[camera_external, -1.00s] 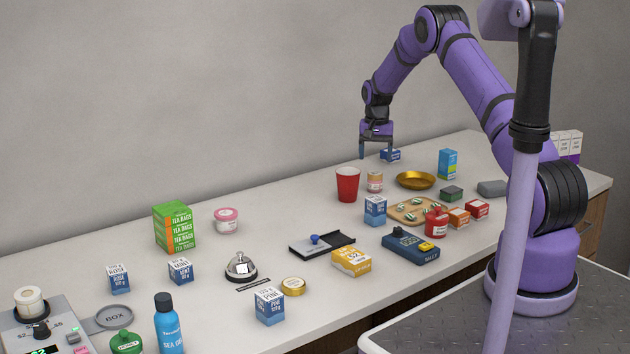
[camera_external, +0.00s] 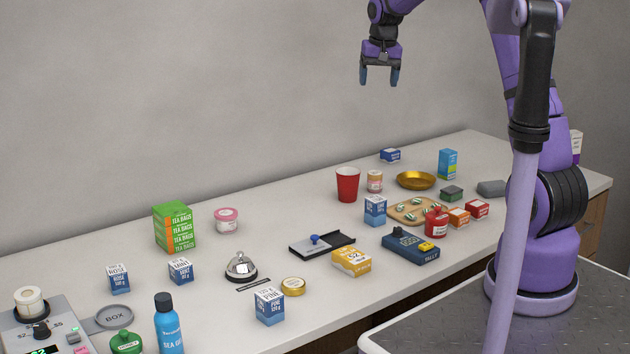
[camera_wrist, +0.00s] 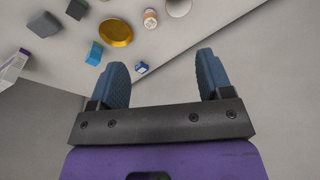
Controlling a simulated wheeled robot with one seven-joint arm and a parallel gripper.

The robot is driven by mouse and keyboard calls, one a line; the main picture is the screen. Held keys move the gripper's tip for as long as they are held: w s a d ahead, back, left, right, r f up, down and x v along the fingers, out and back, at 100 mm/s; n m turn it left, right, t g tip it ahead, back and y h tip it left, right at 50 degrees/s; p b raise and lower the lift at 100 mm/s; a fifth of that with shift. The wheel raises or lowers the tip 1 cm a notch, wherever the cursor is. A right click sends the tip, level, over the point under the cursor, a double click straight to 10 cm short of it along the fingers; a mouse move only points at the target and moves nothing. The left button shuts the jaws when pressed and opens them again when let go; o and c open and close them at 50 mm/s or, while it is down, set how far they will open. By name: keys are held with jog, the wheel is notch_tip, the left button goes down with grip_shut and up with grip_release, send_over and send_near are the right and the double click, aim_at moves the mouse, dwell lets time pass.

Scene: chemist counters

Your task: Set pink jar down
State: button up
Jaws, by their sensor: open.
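A small jar with a pink lid (camera_external: 227,220) stands upright on the counter, right of the green tea bags box. A second small jar with a pinkish label (camera_external: 375,181) stands upright beside the red cup; it also shows in the wrist view (camera_wrist: 150,19). I cannot tell which one the task means. My gripper (camera_external: 380,80) is open and empty, high above the back of the counter and apart from both jars. Its two blue fingers (camera_wrist: 163,80) are spread wide in the wrist view, with nothing between them.
Near the second jar are a red cup (camera_external: 347,184), a gold dish (camera_external: 416,180), a small blue box (camera_external: 390,156) and a blue carton (camera_external: 448,163). A bell (camera_external: 241,267) and a black tray (camera_external: 322,245) stand mid-counter. The wall is close behind.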

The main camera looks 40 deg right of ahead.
jog(key=s+a+r+n+t, duration=0.1)
jog(key=s+a+r+n, duration=0.1)
jog(key=s+a+r, duration=0.6)
jog(key=s+a+r+n+t, duration=0.1)
jog(key=s+r, duration=0.2)
jog(key=s, duration=1)
jog(key=s+a+f+n, duration=0.1)
jog(key=s+a, duration=0.1)
jog(key=s, duration=0.7)
jog(key=s+a+f+n+t, duration=0.1)
jog(key=s+a+f+n, duration=0.1)
jog(key=s, duration=0.8)
jog(key=shift+a, duration=0.15)
dwell(3.8)
